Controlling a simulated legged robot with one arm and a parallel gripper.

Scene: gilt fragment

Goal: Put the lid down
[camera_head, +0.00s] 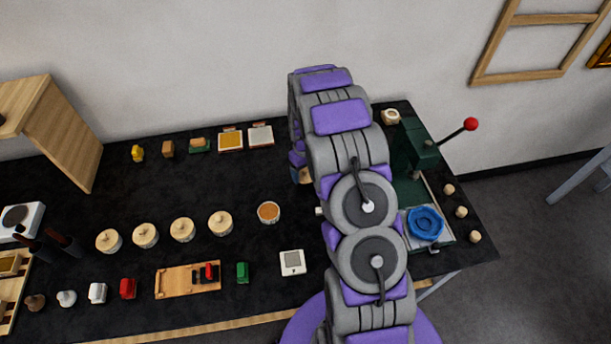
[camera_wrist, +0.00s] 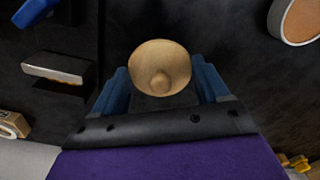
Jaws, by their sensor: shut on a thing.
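My gripper (camera_wrist: 160,72) is shut on a round pale wooden lid (camera_wrist: 160,62) with a small knob, between its two blue fingers in the wrist view. In the head view my arm hides most of the gripper, and only a sliver of the lid (camera_head: 306,177) shows at the arm's left edge. An open round pot (camera_head: 268,212) with an orange-brown filling stands on the black table, left of my arm. A round pot with a brown top (camera_wrist: 299,18) shows at the wrist view's upper right, apart from the lid. What lies directly beneath the lid is hidden.
Several lidded pots (camera_head: 182,230) stand in a row to the left. A white square device (camera_head: 292,262) lies in front of the open pot. A green press (camera_head: 420,150) with a red-knobbed lever and a blue dish (camera_head: 425,223) are right of my arm.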

